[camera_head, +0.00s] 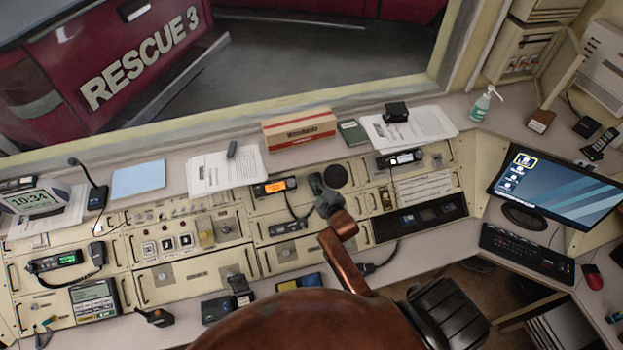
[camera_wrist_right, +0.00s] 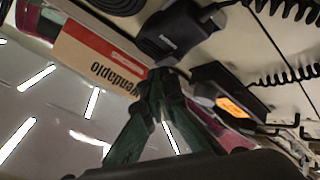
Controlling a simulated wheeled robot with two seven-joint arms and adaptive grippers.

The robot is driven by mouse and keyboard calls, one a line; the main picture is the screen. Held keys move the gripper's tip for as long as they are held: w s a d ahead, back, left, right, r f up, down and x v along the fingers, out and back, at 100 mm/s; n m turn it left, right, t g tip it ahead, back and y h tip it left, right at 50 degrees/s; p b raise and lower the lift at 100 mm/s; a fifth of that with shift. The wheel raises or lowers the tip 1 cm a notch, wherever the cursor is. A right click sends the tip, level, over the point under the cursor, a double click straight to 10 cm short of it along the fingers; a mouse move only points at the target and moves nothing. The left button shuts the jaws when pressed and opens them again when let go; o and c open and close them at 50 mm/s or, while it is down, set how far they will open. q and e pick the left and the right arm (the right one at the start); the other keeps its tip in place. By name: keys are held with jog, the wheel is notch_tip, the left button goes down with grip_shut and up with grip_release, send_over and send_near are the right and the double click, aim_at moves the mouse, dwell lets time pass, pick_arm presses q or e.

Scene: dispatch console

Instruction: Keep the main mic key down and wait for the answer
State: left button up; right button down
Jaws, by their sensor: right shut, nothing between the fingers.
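My right gripper (camera_head: 318,187) is over the middle of the console, beside the orange-lit radio (camera_head: 275,187). In the right wrist view its green fingers (camera_wrist_right: 160,78) are shut with nothing between them. Their tips are at the lower edge of a black hand mic (camera_wrist_right: 172,36) with a coiled cord. They look very close to it or touching; I cannot tell whether a key is pressed. In the head view my gripper seems to hide this mic. The orange display also shows in the wrist view (camera_wrist_right: 234,106). My left gripper is not in view.
A desk mic (camera_head: 93,185) stands at the left. A red and cream box (camera_head: 299,130) and papers (camera_head: 222,172) lie on the ledge behind. A green-lit radio (camera_head: 65,260) is at left, a monitor (camera_head: 556,189) and keyboard (camera_head: 527,254) at right. A chair (camera_head: 447,312) is in front.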

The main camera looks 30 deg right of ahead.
jog(key=shift+s+a+r, duration=0.1)
jog(key=shift+s+r, duration=0.15)
jog(key=shift+r, duration=0.2)
jog(key=shift+p, duration=0.3)
jog(key=s+r+p, duration=0.1)
jog(key=r+p, duration=0.1)
jog(key=p, duration=0.1)
jog(key=s+r+p, duration=0.1)
jog(key=r+p, duration=0.1)
jog(key=shift+s+a+r, duration=0.1)
jog(key=shift+s+a, duration=0.2)
jog(key=shift+s, duration=0.05)
